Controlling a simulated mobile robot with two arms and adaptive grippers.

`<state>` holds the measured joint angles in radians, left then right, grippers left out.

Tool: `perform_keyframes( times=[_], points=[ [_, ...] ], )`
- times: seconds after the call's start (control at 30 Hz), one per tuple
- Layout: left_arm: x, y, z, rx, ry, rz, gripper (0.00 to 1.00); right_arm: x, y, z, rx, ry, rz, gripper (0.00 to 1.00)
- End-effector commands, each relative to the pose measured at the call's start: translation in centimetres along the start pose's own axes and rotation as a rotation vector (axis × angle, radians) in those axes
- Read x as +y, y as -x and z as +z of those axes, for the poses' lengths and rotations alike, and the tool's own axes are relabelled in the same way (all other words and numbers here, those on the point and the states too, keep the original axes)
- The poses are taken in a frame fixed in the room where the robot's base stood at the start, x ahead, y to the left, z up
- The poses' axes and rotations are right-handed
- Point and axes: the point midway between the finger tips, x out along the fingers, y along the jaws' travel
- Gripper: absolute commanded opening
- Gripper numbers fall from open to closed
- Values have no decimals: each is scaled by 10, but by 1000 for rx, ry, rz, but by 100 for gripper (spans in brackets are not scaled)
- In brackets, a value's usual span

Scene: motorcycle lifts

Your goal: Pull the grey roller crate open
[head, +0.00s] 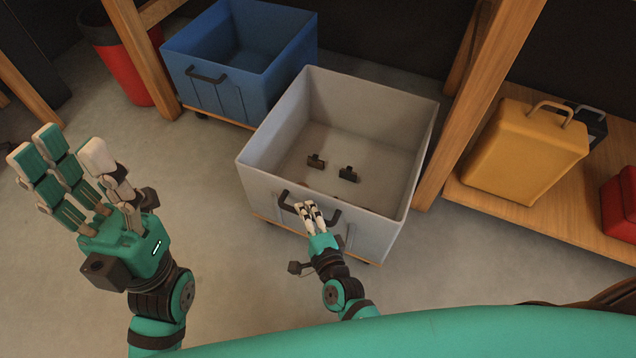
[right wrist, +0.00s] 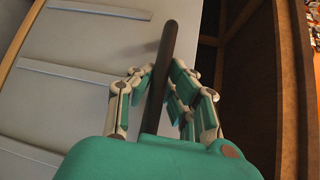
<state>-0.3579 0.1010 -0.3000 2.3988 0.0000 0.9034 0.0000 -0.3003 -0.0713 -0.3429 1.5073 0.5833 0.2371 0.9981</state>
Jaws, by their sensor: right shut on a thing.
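The grey roller crate (head: 268,190) stands in the middle of the head view, partly out from under the bench and askew, with small dark items lying inside. My right gripper (head: 308,208) is at its front face, shut on the dark bar handle (head: 288,201). In the right wrist view the fingers (right wrist: 160,90) close around the handle (right wrist: 164,60), beside the crate's pale front wall (right wrist: 95,55). My left gripper (head: 75,170) is raised over the floor at the left, fingers spread and empty, touching nothing.
A blue roller crate (head: 215,92) stands just behind and left of the grey one. A wooden post (head: 480,100) rises close to its right side. A yellow case (head: 525,150) sits on the low shelf at right. A red bin (head: 125,70) is at back left. The floor at front left is clear.

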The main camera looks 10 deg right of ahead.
Motion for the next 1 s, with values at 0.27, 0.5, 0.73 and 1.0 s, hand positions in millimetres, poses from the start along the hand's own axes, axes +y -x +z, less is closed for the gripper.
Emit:
perform_keyframes(
  times=[0.27, 0.5, 0.73, 1.0],
  points=[
    [0, -12, -2, 5, 0, 2, 40, 13, 32, 29, -2, 5, 12, 0],
    [0, -13, -3, 4, 0, 2, 40, 17, 40, 38, -1, 6, 11, 0],
    [0, -13, -2, 4, 0, 2, 40, 18, 41, 38, -1, 6, 12, 0],
    [0, -13, -2, 4, 0, 2, 40, 17, 40, 38, -1, 4, 12, 25]
  ],
)
